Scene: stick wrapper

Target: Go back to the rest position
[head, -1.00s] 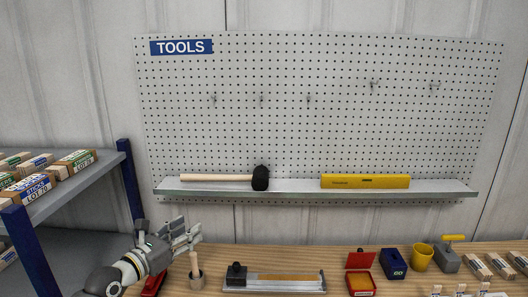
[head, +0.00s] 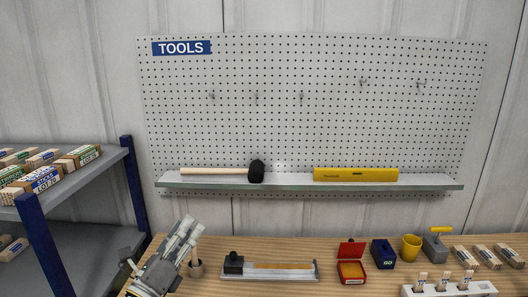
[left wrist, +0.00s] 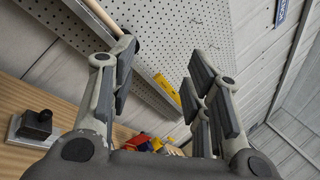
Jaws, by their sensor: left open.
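My left gripper (head: 181,240) is at the lower left in the head view, over the left end of the wooden table (head: 215,248). Its fingers point up and to the right. In the left wrist view the fingers of my left gripper (left wrist: 160,85) are spread apart with nothing between them. My right gripper is not in view.
A grey shelf (head: 95,178) with wrapped stick bundles stands at left. The table holds a sealing device (head: 268,268), a red box (head: 351,271), a blue box (head: 383,254), a yellow cup (head: 411,247) and a white rack (head: 450,290). A pegboard ledge (head: 290,183) carries a mallet and yellow level.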

